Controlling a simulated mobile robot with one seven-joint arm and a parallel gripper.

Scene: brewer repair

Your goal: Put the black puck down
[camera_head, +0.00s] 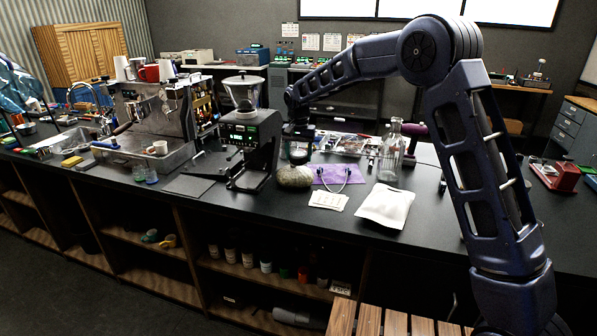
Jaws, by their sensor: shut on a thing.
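My arm reaches from the right over the black counter, and my gripper (298,142) is at its far end, pointing down just right of the grinder. A small dark round thing, which looks like the black puck (299,155), shows at the fingertips. My gripper is shut on it. The fingers are small and dark here, so the exact grip is hard to see. The puck is right above or touching a rounded grey-brown thing (294,176); I cannot tell which.
The grinder (250,145) stands close left of my gripper, with the espresso machine (155,115) further left. A purple cloth (330,173), white cards (328,200), a white pouch (385,206) and a glass bottle (391,152) lie or stand to the right. The front counter has bare room.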

